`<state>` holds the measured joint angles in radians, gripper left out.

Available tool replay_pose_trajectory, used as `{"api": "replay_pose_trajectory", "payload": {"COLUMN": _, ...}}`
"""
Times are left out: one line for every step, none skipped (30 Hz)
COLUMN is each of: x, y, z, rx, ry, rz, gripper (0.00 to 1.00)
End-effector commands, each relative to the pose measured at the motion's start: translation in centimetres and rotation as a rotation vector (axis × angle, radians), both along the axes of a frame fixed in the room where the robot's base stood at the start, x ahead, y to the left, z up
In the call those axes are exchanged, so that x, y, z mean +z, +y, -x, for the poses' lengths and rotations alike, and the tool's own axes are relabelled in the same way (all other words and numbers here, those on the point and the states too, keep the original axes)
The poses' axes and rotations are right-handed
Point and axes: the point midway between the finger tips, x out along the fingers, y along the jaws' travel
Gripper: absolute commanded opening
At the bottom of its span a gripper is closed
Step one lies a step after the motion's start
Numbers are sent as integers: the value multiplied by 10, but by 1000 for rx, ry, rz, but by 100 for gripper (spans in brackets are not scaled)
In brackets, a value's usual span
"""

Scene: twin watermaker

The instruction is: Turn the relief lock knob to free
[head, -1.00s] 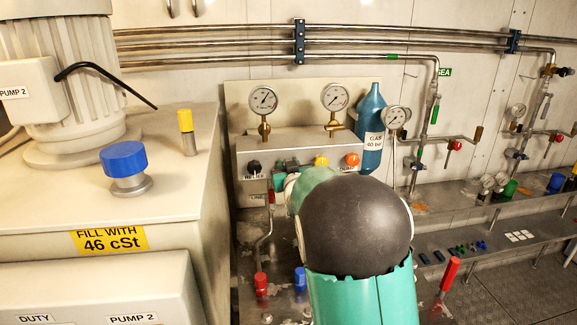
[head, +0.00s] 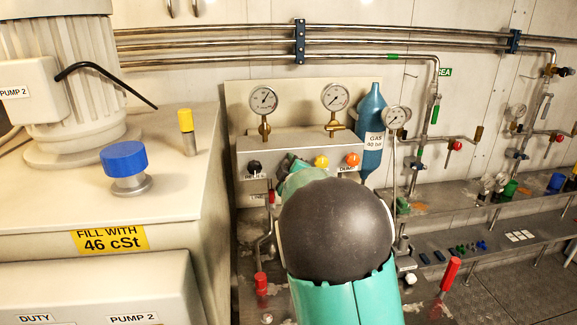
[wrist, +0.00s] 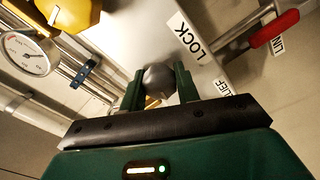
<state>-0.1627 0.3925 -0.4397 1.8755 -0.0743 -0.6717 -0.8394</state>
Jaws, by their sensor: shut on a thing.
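The relief lock knob (wrist: 158,78), grey and rounded, sits between the two green fingers of my gripper (wrist: 158,84) in the wrist view. The gripper is shut on it. A white LOCK label (wrist: 186,35) is just beyond the fingers, and a partly covered RELIEF label (wrist: 222,88) is to the right. In the head view my arm hides the lock knob and most of the gripper. The knob's pointer position cannot be read.
The head view shows a black relief knob (head: 254,167), a yellow knob (head: 321,161) and an orange dump knob (head: 352,159) on the grey panel. A red lever (wrist: 274,29) is close by at right in the wrist view. Gauges (head: 264,100) stand above the panel.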

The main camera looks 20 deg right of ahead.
Motion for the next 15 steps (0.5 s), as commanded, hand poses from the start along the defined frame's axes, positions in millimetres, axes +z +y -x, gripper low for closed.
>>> {"api": "replay_pose_trajectory", "payload": {"x": 1, "y": 1, "z": -1, "rx": 2, "ry": 5, "rz": 36, "gripper": 9}}
{"api": "replay_pose_trajectory", "payload": {"x": 1, "y": 1, "z": 0, "rx": 2, "ry": 9, "rz": 57, "gripper": 9}}
{"api": "replay_pose_trajectory", "payload": {"x": 1, "y": 1, "z": 0, "rx": 2, "ry": 14, "rz": 84, "gripper": 9}}
{"api": "replay_pose_trajectory", "payload": {"x": 1, "y": 1, "z": 0, "rx": 1, "ry": 18, "rz": 104, "gripper": 9}}
{"api": "replay_pose_trajectory", "payload": {"x": 1, "y": 1, "z": 0, "rx": 1, "ry": 22, "rz": 121, "gripper": 9}}
{"api": "replay_pose_trajectory", "payload": {"x": 1, "y": 1, "z": 0, "rx": 1, "ry": 26, "rz": 144, "gripper": 9}}
{"api": "replay_pose_trajectory", "payload": {"x": 1, "y": 1, "z": 0, "rx": 2, "ry": 29, "rz": 158, "gripper": 9}}
{"api": "replay_pose_trajectory", "payload": {"x": 1, "y": 1, "z": -1, "rx": 2, "ry": 33, "rz": 173, "gripper": 9}}
{"api": "replay_pose_trajectory", "payload": {"x": 1, "y": 1, "z": -1, "rx": 2, "ry": 36, "rz": 190, "gripper": 9}}
{"api": "replay_pose_trajectory", "payload": {"x": 1, "y": 1, "z": -1, "rx": 2, "ry": 39, "rz": 201, "gripper": 9}}
{"api": "replay_pose_trajectory", "payload": {"x": 1, "y": 1, "z": -1, "rx": 2, "ry": 41, "rz": 211, "gripper": 9}}
{"api": "replay_pose_trajectory", "payload": {"x": 1, "y": 1, "z": -1, "rx": 2, "ry": 42, "rz": 223, "gripper": 9}}
{"api": "replay_pose_trajectory", "payload": {"x": 1, "y": 1, "z": -1, "rx": 2, "ry": 44, "rz": 231, "gripper": 9}}
{"api": "replay_pose_trajectory", "payload": {"x": 1, "y": 1, "z": 0, "rx": 2, "ry": 45, "rz": 238, "gripper": 9}}
{"api": "replay_pose_trajectory", "payload": {"x": 1, "y": 1, "z": 0, "rx": 2, "ry": 46, "rz": 245, "gripper": 9}}
